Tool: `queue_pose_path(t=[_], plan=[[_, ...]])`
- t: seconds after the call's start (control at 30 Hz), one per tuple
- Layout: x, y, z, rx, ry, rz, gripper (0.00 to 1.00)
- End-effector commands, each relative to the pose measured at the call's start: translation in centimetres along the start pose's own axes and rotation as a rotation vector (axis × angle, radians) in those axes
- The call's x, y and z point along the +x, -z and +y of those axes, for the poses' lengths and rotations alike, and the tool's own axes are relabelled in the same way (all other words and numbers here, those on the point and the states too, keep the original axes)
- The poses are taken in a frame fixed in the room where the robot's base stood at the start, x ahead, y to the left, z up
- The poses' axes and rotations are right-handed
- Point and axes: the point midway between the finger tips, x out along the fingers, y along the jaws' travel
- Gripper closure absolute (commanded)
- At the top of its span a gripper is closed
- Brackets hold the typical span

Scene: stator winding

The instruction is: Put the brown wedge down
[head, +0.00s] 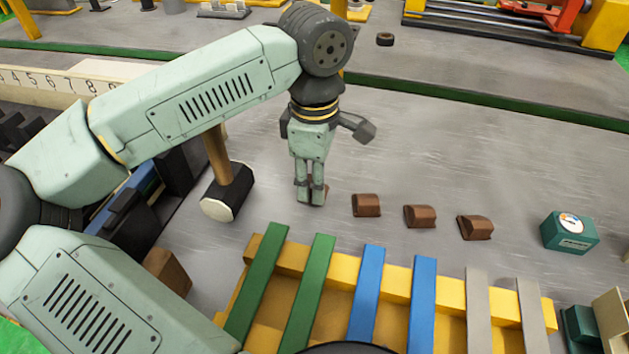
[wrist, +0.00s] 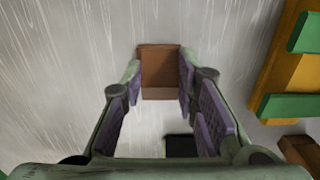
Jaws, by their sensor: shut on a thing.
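My gripper (head: 311,198) points down over the grey bench, at the left end of a row of brown wedges. It is shut on a brown wedge (wrist: 160,68), which sits between the fingertips in the wrist view. In the head view the fingers mostly hide this wedge. It is at or very near the bench top; I cannot tell whether it touches. Three other brown wedges lie to the right: the nearest (head: 366,205), the middle one (head: 419,216) and the far one (head: 475,227).
A mallet (head: 228,190) stands close left of my gripper. A yellow rack (head: 390,294) with green, blue and grey strips lies in front. A teal box (head: 570,232) stands at the right. The grey bench (head: 480,150) behind the wedges is clear.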

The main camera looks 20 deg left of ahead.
Motion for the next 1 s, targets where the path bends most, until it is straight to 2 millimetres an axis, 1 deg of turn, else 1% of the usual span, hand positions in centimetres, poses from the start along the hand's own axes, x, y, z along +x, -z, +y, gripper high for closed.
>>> queue_pose_path(t=[0.07,0.23,0.27,0.53,0.57,0.87,0.97,1.0], plan=[[-0.1,0.0,0.0,0.000,0.000,0.000,1.00],[0.4,0.0,0.0,0.000,0.000,0.000,1.00],[0.4,0.0,0.0,0.000,0.000,0.000,0.72],[0.2,0.0,0.0,0.001,0.000,0.000,0.54],[0.2,0.0,0.0,0.001,0.000,0.000,0.52],[0.1,0.0,0.0,0.000,0.000,0.000,0.52],[-0.5,0.0,0.0,0.000,0.000,0.000,0.52],[-1.1,0.0,0.0,0.000,0.000,0.001,0.52]])
